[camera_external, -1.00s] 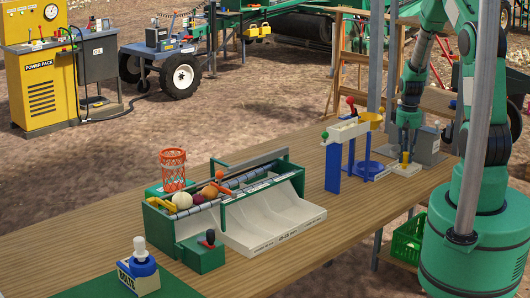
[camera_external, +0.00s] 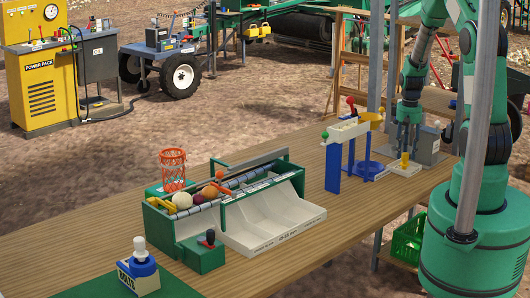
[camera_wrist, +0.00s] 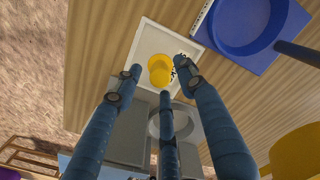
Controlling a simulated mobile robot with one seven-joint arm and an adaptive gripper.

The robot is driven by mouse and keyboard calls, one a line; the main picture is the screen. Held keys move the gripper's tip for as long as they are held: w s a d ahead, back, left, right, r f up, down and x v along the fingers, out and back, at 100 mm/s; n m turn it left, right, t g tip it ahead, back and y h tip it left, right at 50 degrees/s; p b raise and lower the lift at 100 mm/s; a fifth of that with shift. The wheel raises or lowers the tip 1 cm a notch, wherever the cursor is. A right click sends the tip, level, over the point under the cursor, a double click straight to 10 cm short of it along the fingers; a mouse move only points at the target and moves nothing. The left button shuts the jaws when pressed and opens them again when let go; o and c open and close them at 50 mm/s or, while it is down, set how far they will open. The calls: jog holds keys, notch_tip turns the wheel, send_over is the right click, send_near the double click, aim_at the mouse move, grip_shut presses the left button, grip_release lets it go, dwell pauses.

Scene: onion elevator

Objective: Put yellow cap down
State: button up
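The yellow cap (camera_external: 404,158) stands on a small white tray (camera_external: 408,170) at the right end of the table. In the wrist view the yellow cap (camera_wrist: 160,70) sits on the white tray (camera_wrist: 150,43), near its middle. My gripper (camera_external: 407,147) is just above and behind the cap. In the wrist view the three fingers of my gripper (camera_wrist: 155,85) are spread, with a gap between their tips and the cap. Nothing is held between them.
A blue ring base (camera_wrist: 243,25) lies beside the tray. A blue and white stand (camera_external: 346,140) is to its left. A grey block (camera_external: 425,145) stands close behind my gripper. The onion elevator (camera_external: 225,205) fills the table's middle.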

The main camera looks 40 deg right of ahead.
aim_at(405, 154)
notch_tip(405, 154, up, 10)
jog(key=p, duration=0.1)
dwell(0.4)
dwell(0.5)
jog(key=s+a+r+n+t+h, duration=0.1)
jog(key=a+r+n+t, duration=0.1)
jog(key=a+r, duration=1.9)
jog(key=s+a+r+n+t, duration=0.1)
jog(key=s+a+r, duration=0.5)
jog(key=s+a, duration=0.2)
jog(key=s+a+r+n+t+y, duration=0.1)
jog(key=s+a+r+t, duration=0.1)
jog(key=s+a+r, duration=0.3)
jog(key=s+a, duration=0.3)
jog(key=s, duration=0.1)
jog(key=shift+s+a+r+n+t, duration=0.3)
jog(key=shift+s+a+r, duration=0.05)
jog(key=shift+s+a, duration=0.05)
